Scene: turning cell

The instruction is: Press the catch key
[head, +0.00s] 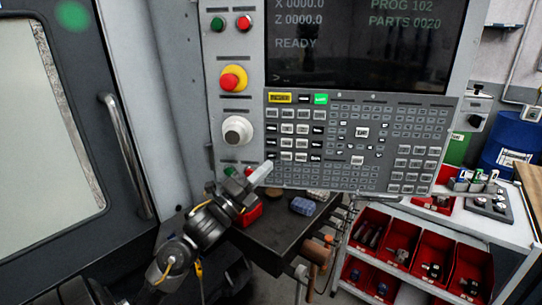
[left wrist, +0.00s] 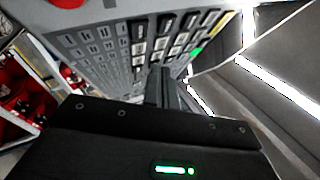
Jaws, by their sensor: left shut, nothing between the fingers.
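The control panel's keypad (head: 360,143) has many grey, white and black keys in rows below the screen. The key labels are too small to read, so I cannot tell which one is the catch key. My left gripper (head: 264,169) is shut and empty, its fingertips at the lower left corner of the keypad. In the left wrist view the shut fingers (left wrist: 164,86) point towards the key rows (left wrist: 125,40) and hide some of them. I cannot tell whether the fingertips touch a key. My right gripper is not in view.
The screen (head: 365,40) reads READY. A red emergency button (head: 231,79) on a yellow base and a white dial (head: 236,130) sit left of the keypad. A dark shelf (head: 285,235) lies below the panel. Red bins (head: 415,255) stand at the lower right. A machine door handle (head: 125,155) is at left.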

